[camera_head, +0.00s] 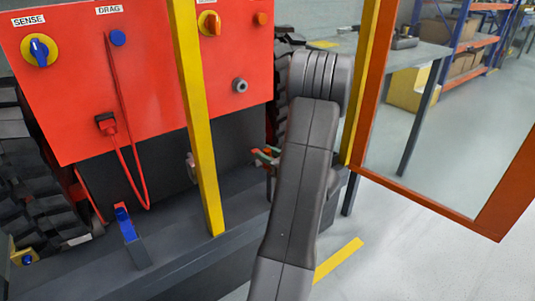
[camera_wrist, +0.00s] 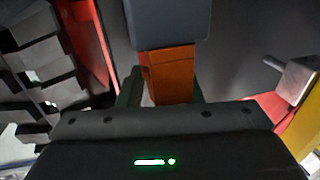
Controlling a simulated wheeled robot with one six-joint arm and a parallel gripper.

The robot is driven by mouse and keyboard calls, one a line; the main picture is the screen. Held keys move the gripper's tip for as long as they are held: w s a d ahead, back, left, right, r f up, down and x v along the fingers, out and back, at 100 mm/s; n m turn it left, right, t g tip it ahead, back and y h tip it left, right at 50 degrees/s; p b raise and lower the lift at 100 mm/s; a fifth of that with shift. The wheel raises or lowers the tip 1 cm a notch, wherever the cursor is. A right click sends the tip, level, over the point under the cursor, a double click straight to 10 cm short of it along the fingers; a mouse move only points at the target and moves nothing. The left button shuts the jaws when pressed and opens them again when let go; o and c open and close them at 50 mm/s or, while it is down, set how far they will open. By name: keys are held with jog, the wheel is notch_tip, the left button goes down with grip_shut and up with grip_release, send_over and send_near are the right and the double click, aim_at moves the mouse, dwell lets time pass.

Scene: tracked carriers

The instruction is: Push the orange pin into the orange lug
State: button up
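An orange block-like piece (camera_wrist: 172,78) shows in the wrist view, directly under a dark grey block (camera_wrist: 168,22). I cannot tell whether this piece is the pin or the lug. The dark green fingers of my gripper (camera_wrist: 166,92) stand on either side of it. A thin light gap shows at its left, and I cannot tell whether the fingers touch it. In the head view my gripper (camera_head: 266,158) is small, low in front of the machine, partly hidden behind my arm. An orange bit shows there between green fingers. No pin tip or hole is visible.
A yellow post (camera_head: 198,120) stands just left of my arm. A red panel (camera_head: 150,80) with knobs and a red cable (camera_head: 118,90) is behind it. A blue piece (camera_head: 125,224) sits on the grey ledge at left. An orange-framed clear panel (camera_head: 440,140) stands at right. Floor is free at lower right.

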jog(key=shift+o, duration=1.1)
jog(key=shift+f, duration=0.1)
jog(key=p+v, duration=0.4)
jog(key=v, duration=0.9)
jog(key=shift+s+d, duration=0.3)
jog(key=shift+c, duration=0.2)
